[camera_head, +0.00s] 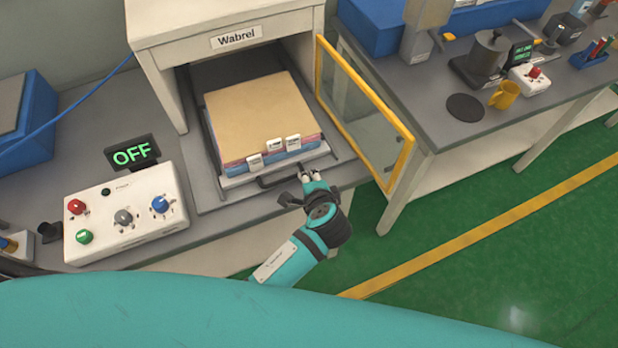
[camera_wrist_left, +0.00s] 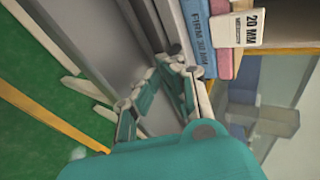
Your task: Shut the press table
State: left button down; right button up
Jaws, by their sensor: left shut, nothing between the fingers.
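The press (camera_head: 237,38), a cream housing marked Wabrel, stands open at the front. Its press table (camera_head: 240,184), a grey sliding plate with a dark handle (camera_head: 265,183), extends part way out of the opening. A layered foam stack (camera_head: 255,110), tan on top with pink and blue layers and white tags, lies on it. The stack also shows in the left wrist view (camera_wrist_left: 205,45). My left gripper (camera_head: 311,175) is shut and empty by the right end of the handle; I cannot tell whether it touches. In the left wrist view its fingers (camera_wrist_left: 155,85) are beside the stack's front edge.
A yellow-framed glass door (camera_head: 365,110) stands open right of the opening, close to my left gripper. A control box (camera_head: 125,215) with knobs and an OFF display (camera_head: 132,153) are at left. Another bench (camera_head: 440,110) with tools stands right. Green floor (camera_head: 480,280) is clear.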

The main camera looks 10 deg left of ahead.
pick_arm(q)
jog(key=shift+w, duration=0.1)
jog(key=w+a, duration=0.2)
jog(key=w, duration=0.1)
jog(key=w+a, duration=0.3)
jog(key=w, duration=0.1)
jog(key=w+a, duration=0.2)
jog(key=w, duration=0.2)
jog(key=shift+a, duration=0.35)
jog(key=w+a+b, duration=0.1)
jog(key=w+a, duration=0.1)
jog(key=w, duration=0.2)
jog(key=w+a+b, duration=0.1)
jog(key=w+a, duration=0.2)
jog(key=w, duration=0.1)
jog(key=w+a+b, duration=0.1)
jog(key=w+a, duration=0.2)
jog(key=w, duration=0.1)
jog(key=shift+w, duration=0.1)
jog(key=shift+w+a+b, duration=0.45)
jog(key=shift+w, duration=0.15)
